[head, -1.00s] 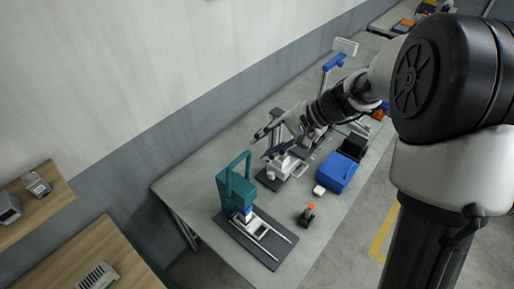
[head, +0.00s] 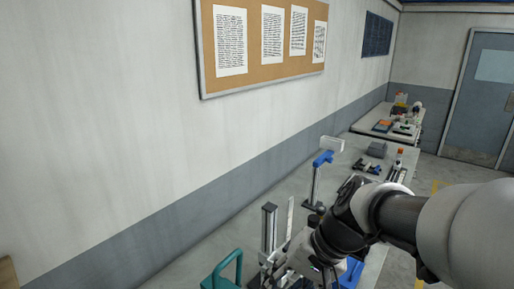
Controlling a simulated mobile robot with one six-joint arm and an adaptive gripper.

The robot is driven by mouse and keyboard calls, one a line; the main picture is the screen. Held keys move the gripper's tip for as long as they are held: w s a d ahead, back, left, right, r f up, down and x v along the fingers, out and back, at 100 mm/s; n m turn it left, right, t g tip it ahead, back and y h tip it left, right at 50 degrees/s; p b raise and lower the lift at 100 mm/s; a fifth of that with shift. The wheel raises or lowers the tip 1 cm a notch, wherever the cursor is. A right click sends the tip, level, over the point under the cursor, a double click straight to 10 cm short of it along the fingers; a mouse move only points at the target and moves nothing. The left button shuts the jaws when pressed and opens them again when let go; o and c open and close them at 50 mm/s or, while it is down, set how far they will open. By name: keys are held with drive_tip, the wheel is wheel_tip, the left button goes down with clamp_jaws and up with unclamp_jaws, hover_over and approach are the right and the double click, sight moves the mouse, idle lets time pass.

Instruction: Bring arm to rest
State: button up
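My arm reaches in from the right edge of the head view, over the long grey workbench (head: 222,243). Its dark wrist joints end near the bottom middle, among the bench equipment. My gripper (head: 277,268) is at the bottom of the view, small and partly mixed in with metal parts behind it. I cannot make out whether its fingers are open or shut, or whether anything is between them.
A teal-handled device (head: 224,268) is cut off at the bottom edge. A blue and white stand (head: 317,178) rises behind my wrist. A second table (head: 384,135) with small items stands farther back. A notice board (head: 262,79) hangs on the left wall.

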drive_tip(key=s+d+f+n+t+h+b, duration=0.1)
drive_tip(key=s+d+f+h+b, duration=0.1)
drive_tip(key=s+d+f+b, duration=0.2)
drive_tip(key=s+d+f+n+t+h+b, duration=0.2)
drive_tip(key=s+d+f+h+b, duration=0.1)
drive_tip(key=s+d+f+b, duration=0.2)
drive_tip(key=s+f+b, duration=0.2)
drive_tip(key=s, duration=0.2)
drive_tip(key=shift+s+d, duration=0.25)
drive_tip(key=shift+s, duration=0.15)
drive_tip(key=shift+o, duration=0.3)
idle(0.8)
